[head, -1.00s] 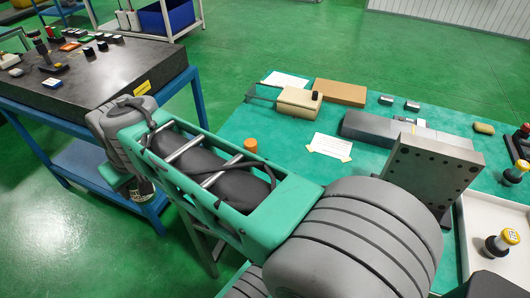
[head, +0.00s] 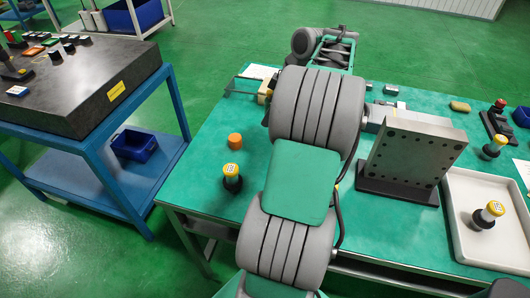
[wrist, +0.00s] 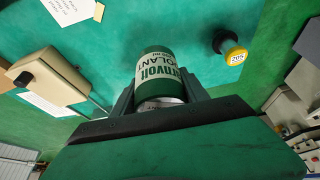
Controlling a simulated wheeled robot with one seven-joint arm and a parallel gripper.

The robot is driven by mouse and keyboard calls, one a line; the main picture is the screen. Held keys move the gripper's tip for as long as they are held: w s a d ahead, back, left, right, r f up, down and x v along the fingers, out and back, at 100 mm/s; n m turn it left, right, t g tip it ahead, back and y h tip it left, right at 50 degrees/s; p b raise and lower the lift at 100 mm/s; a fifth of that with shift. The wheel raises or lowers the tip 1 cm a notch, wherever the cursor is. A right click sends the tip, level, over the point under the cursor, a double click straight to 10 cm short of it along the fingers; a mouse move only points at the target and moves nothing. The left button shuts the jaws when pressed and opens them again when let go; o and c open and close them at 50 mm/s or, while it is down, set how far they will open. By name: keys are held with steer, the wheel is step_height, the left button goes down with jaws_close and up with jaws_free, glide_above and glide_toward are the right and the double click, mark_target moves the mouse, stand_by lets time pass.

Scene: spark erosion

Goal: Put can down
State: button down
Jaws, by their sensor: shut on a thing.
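The can (wrist: 160,75) is green with a white label band and dark green lettering. In the wrist view my gripper (wrist: 160,96) is shut on it, with one dark finger on each side. Behind the can is the green table top (wrist: 120,30); I cannot tell whether the can touches it or is held above it. In the head view my arm reaches over the green table (head: 200,190) toward its far side. There the arm hides the can and my gripper.
A black piece with a yellow cap (wrist: 231,46) stands on the table; it shows in the head view (head: 232,178) near an orange cylinder (head: 235,141). A beige box (wrist: 48,80) is left in the wrist view. A steel angle plate (head: 410,160) and white tray (head: 460,240) stand right.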

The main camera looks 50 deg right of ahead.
steer(key=s+d+f+n, duration=0.1)
steer(key=s+d+f, duration=0.1)
steer(key=s+d, duration=0.55)
steer(key=w+a+f+b, duration=0.1)
steer(key=w+a+f, duration=0.1)
steer(key=w+f, duration=0.1)
steer(key=w+a+f+b, duration=0.1)
steer(key=w+a+f, duration=0.2)
steer(key=w, duration=0.1)
steer(key=w+a+f, duration=0.2)
steer(key=w+f, duration=0.1)
steer(key=w, duration=0.1)
steer(key=shift+a+f+b, duration=0.2)
steer(key=shift+a+b, duration=0.15)
steer(key=shift+b, duration=0.05)
steer(key=shift+w+a+f, duration=0.1)
steer(key=shift+f, duration=0.8)
steer(key=shift+w+a+f, duration=0.1)
steer(key=shift+f, duration=0.75)
steer(key=shift+f, duration=0.15)
steer(key=c, duration=0.6)
jaws_free()
